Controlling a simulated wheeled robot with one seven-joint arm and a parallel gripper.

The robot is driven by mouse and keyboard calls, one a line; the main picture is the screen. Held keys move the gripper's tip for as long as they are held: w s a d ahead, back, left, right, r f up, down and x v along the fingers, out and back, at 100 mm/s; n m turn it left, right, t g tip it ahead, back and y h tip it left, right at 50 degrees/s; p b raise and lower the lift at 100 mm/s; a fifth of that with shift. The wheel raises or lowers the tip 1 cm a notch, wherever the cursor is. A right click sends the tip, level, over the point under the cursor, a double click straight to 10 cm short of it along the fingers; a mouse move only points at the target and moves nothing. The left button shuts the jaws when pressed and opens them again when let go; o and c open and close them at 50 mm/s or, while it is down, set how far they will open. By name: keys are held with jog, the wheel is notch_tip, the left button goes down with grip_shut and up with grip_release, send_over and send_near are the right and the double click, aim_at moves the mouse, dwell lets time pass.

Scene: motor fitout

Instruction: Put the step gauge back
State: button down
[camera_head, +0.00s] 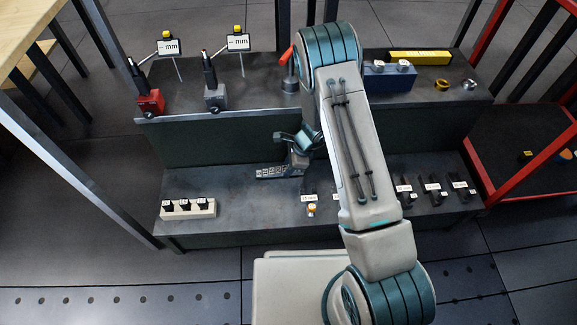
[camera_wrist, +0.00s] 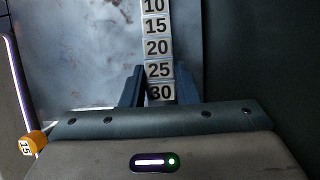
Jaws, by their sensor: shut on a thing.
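The step gauge (camera_head: 278,172) is a grey stepped bar with number labels, at the middle of the lower shelf level in the head view. In the wrist view the step gauge (camera_wrist: 158,48) runs up the picture, with labels 10 to 30 showing. My gripper (camera_head: 297,162) is shut on its near end, by the 25 and 30 labels; the dark fingers (camera_wrist: 160,86) flank it in the wrist view. I cannot tell whether the gauge touches the shelf or hangs just above it. My palm hides the gauge's end beyond 30.
The lower shelf (camera_head: 250,208) holds a pale block (camera_head: 188,210) at left, an orange piece (camera_head: 311,210) near the middle and black pieces (camera_head: 433,190) at right. Gauge stands (camera_head: 215,95) and a blue block (camera_head: 388,80) occupy the raised shelf.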

jog(key=shift+f+b, duration=0.4)
jog(key=shift+f, duration=0.05)
jog(key=c, duration=1)
grip_release()
jog(key=shift+c, duration=0.2)
jog(key=p+v, duration=0.3)
jog(key=v, duration=0.4)
jog(key=shift+d+r+p, duration=0.15)
jog(key=shift+r+p, duration=0.1)
jog(key=shift+p, duration=0.05)
